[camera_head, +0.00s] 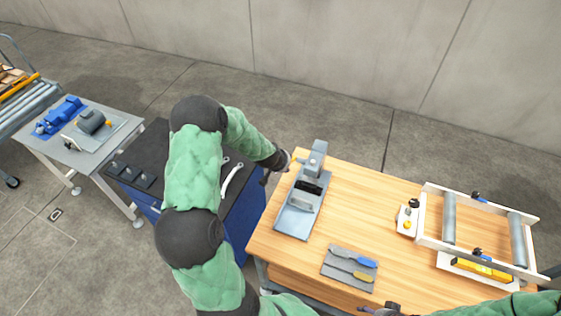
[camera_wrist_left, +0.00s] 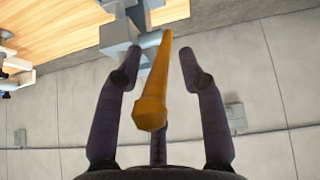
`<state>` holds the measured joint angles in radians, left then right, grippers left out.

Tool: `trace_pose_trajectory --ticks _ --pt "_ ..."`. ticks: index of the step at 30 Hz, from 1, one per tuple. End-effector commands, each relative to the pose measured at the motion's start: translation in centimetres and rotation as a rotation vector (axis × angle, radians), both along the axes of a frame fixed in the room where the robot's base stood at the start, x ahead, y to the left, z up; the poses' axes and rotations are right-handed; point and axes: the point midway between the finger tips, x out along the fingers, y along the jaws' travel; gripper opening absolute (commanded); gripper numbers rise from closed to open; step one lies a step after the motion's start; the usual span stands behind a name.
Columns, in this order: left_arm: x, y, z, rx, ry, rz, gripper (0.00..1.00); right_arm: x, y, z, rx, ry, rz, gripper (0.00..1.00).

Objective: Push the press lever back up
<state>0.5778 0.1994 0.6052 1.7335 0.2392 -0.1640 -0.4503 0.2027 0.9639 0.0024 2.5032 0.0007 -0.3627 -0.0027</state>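The grey press (camera_head: 313,162) stands on a grey base plate on the wooden table. Its orange lever handle (camera_wrist_left: 153,105) points toward the camera in the left wrist view, joined to a grey block at its far end. My left gripper (camera_head: 280,168) is at the left side of the press. In the left wrist view, its two dark fingers (camera_wrist_left: 160,75) are apart, one on each side of the handle, with visible gaps. The gripper mostly hides the lever in the head view. My right gripper (camera_head: 385,310) shows only partly at the bottom edge; its fingers are unclear.
The wooden table (camera_head: 365,205) also bears a grey tray with blue and yellow tools (camera_head: 350,268), a small button box (camera_head: 407,220) and a white roller frame (camera_head: 480,232). A dark tool cabinet (camera_head: 238,205) stands left of the table. A grey bench (camera_head: 85,150) is farther left.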

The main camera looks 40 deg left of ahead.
Motion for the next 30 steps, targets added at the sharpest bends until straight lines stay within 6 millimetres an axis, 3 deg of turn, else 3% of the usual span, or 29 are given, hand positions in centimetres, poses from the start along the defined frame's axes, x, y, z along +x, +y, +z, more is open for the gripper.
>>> trace_pose_trajectory --ticks 15,22,30 --pt "-5.1 -1.1 7.4 -0.001 -0.001 0.002 0.40 0.0 0.0 0.0 0.000 0.000 0.000 0.64" --pt "-6.1 -1.4 8.7 -0.001 0.000 0.001 0.40 0.0 0.0 0.0 0.000 0.000 0.000 0.64" --pt "-6.2 -1.4 8.9 -0.001 0.000 0.001 0.40 0.0 0.0 0.0 0.000 0.000 0.000 0.64"
